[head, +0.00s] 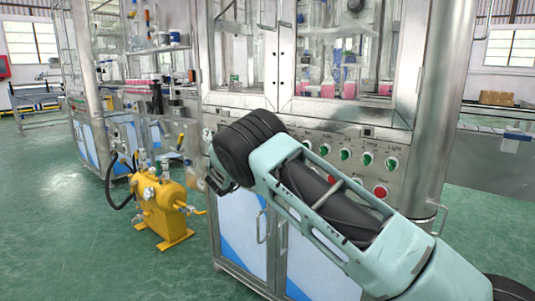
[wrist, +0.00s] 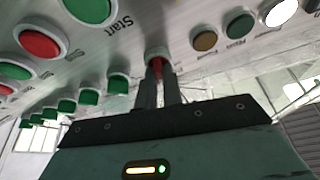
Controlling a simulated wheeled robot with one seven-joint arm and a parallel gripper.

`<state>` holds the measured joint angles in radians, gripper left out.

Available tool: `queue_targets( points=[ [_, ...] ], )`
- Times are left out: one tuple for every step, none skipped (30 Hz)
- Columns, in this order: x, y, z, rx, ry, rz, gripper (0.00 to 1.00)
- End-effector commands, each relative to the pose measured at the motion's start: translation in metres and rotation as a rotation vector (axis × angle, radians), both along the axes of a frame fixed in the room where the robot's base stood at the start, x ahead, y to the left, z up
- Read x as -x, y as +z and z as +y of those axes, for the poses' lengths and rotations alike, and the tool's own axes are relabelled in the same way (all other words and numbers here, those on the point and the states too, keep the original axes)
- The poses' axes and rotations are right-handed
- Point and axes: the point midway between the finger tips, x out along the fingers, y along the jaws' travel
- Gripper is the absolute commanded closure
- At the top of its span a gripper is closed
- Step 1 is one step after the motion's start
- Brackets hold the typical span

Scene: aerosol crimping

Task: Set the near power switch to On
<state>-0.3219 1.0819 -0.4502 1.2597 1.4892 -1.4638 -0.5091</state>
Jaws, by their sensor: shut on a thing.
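In the wrist view, my gripper (wrist: 158,82) is shut on a small red switch knob (wrist: 157,65). The knob sits in a round pale collar on the metal control panel (wrist: 135,60). The fingers stand on either side of the knob and hide much of it, so I cannot read its position. No label shows beside it; the nearest legible word is "Start", by a large green button (wrist: 88,8).
The wrist view shows a red button (wrist: 40,42), a row of green knobs (wrist: 90,95) and a lit white lamp (wrist: 281,12) on the panel. In the head view, a yellow machine (head: 160,208) stands on the floor left of the cabinet (head: 243,232). Green floor is open at front left.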

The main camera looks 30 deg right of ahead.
Motion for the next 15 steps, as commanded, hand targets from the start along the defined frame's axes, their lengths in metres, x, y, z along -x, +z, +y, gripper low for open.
queue_targets(
  points=[
    [-0.0001, -0.0049, 0.0000, -0.016, 0.000, -0.037, 1.00],
    [-0.0001, -0.0045, -0.0001, -0.022, -0.001, -0.057, 1.00],
    [-0.0003, -0.0043, 0.0002, -0.032, 0.000, -0.083, 1.00],
    [-0.0005, -0.0044, 0.0005, -0.039, 0.000, -0.101, 1.00],
    [-0.0004, -0.0041, 0.0005, -0.045, 0.000, -0.119, 1.00],
    [-0.0004, -0.0035, 0.0006, -0.052, 0.000, -0.140, 1.00],
    [-0.0005, -0.0032, 0.0006, -0.058, 0.000, -0.156, 1.00],
    [-0.0004, -0.0031, 0.0006, -0.064, 0.000, -0.170, 1.00],
    [-0.0005, -0.0030, 0.0005, -0.070, 0.000, -0.186, 1.00],
    [-0.0006, -0.0026, 0.0005, -0.074, 0.000, -0.197, 1.00],
    [-0.0006, -0.0022, 0.0006, -0.077, 0.001, -0.208, 1.00],
    [-0.0007, -0.0019, 0.0009, -0.082, 0.001, -0.221, 1.00],
    [-0.0007, -0.0017, 0.0011, -0.085, 0.001, -0.229, 1.00],
    [-0.0007, -0.0017, 0.0012, -0.088, 0.001, -0.236, 1.00],
    [-0.0007, -0.0015, 0.0013, -0.091, 0.000, -0.244, 1.00]
  ],
)
